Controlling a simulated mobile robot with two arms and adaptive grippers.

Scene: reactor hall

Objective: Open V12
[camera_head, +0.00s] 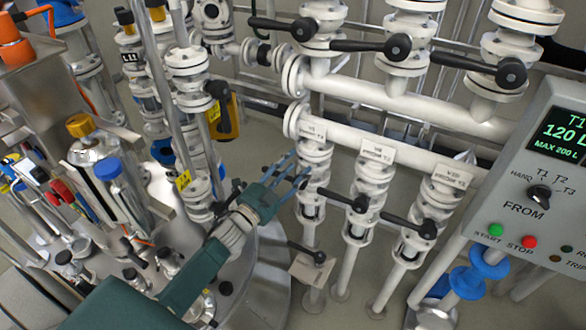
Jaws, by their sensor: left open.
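I cannot make out a V12 tag; most valve tags are too small to read surely. My left gripper (287,184), teal with bluish fingers, is open in front of the leftmost of the lower white valves (314,158). Its fingers overlap that valve's body in view, and I cannot tell whether they touch it. The middle lower valve has a black lever (340,197) pointing left. The right lower valve also has a black lever (405,223) pointing left. Another short black lever (307,251) sits lower, above a pale tag plate (311,270). My right gripper is not in view.
Upper white valves carry long black levers (372,45) across the top. A control panel (535,190) with a green display stands at the right. A steel vessel lid (258,285) with fittings lies below my arm. Vertical pipes crowd the left; grey floor shows between.

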